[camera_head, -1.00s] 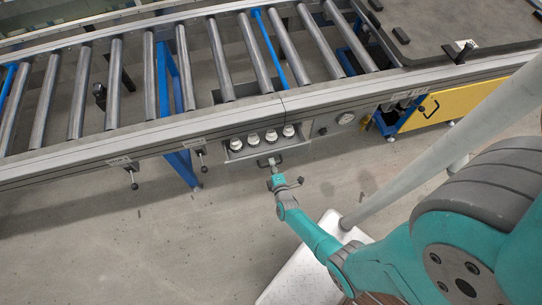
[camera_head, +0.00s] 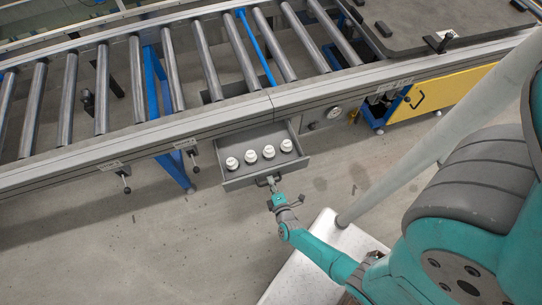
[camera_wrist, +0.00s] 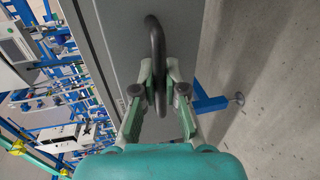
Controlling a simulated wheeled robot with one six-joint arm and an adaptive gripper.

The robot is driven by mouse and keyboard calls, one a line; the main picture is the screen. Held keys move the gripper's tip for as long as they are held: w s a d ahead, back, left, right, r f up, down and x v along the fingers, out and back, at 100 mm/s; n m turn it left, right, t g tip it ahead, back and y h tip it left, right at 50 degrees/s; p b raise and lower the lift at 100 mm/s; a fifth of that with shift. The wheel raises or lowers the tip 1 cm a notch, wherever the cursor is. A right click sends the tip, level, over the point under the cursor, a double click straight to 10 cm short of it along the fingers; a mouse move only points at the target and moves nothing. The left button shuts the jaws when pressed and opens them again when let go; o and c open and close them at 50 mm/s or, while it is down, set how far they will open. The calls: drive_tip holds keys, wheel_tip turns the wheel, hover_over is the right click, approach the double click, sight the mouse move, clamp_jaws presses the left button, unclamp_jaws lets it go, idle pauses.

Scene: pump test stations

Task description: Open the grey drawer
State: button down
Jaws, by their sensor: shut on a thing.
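The grey drawer (camera_head: 237,182) sits under the roller conveyor's front rail and is pulled well out toward me. Several white, round-topped items (camera_head: 268,152) stand in a row inside it. Its dark handle (camera_wrist: 151,40) is a curved bar on the front panel, also visible in the head view (camera_head: 268,181). My gripper (camera_wrist: 159,88) is shut on the handle, with one finger on each side of the bar. In the head view my gripper (camera_head: 274,190) is at the front of the drawer.
The roller conveyor (camera_head: 130,135) runs above the drawer. Levers (camera_head: 125,185) hang from its rail on the left. A yellow drawer front (camera_head: 440,100) with a black handle is at the right. The floor in front of the drawer is open.

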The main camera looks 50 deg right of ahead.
drive_tip(key=c, duration=1.2)
unclamp_jaws()
drive_tip(key=v, duration=1.1)
drive_tip(key=shift+s+a, duration=0.25)
drive_tip(key=shift+s, duration=0.1)
drive_tip(key=shift+s+r, duration=0.1)
drive_tip(key=shift+r, duration=0.1)
